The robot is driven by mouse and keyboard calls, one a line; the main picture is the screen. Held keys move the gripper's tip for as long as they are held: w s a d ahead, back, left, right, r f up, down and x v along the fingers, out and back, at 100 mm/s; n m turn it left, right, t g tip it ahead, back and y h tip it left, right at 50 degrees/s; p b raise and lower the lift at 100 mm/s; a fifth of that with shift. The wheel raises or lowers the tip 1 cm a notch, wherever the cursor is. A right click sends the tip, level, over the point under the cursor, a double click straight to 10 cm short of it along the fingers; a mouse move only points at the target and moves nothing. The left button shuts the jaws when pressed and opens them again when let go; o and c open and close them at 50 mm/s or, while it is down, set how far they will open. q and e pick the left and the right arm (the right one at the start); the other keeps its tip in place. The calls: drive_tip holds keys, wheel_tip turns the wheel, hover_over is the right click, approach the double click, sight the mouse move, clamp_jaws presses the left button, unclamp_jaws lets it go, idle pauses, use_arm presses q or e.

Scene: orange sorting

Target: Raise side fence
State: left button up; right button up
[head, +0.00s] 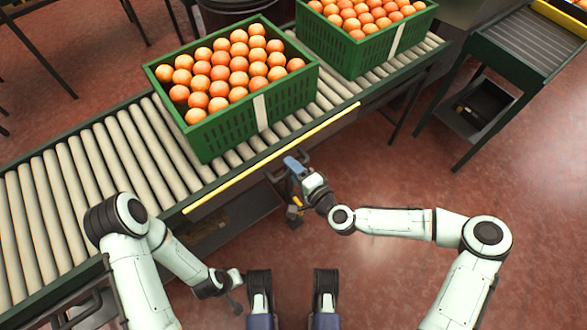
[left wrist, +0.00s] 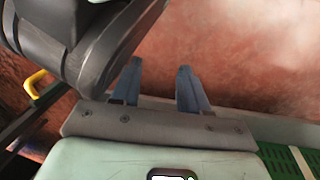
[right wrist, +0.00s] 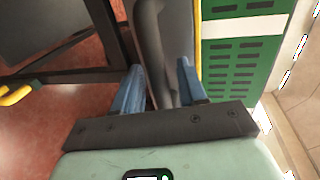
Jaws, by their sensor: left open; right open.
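The side fence (head: 275,157) shows as a long yellow-edged bar along the near side of the roller conveyor. A dark grey handle (head: 274,176) sticks out below it. My right gripper (head: 292,163) is at this handle, just below the yellow edge. In the right wrist view the grey handle bar (right wrist: 152,45) runs between the open blue fingers (right wrist: 156,80); I cannot tell whether they touch it. My left gripper (head: 236,290) is low in front of the conveyor, away from the fence. Its blue fingers (left wrist: 160,75) are open and empty in the left wrist view.
Two green crates of oranges, one near (head: 228,133) and one farther right (head: 366,60), stand on the conveyor rollers (head: 75,180). A dark-topped side table (head: 520,45) is at the upper right. The reddish floor (head: 400,180) in front is clear.

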sight(282, 150)
clamp_jaws()
wheel_tip(282, 150, up, 5)
drive_tip(key=p, duration=0.4)
wheel_tip(282, 150, up, 2)
drive_tip(key=shift+r+p, duration=0.2)
drive_tip(key=shift+p, duration=0.7)
drive_tip(key=shift+r, duration=0.1)
use_arm(q)
drive_tip(key=d+r, duration=0.3)
drive_tip(key=r, duration=0.5)
drive_tip(key=shift+d+m+h, duration=0.2)
drive_tip(key=shift+m+h, duration=0.1)
drive_tip(key=shift+h, duration=0.1)
use_arm(e)
unclamp_jaws()
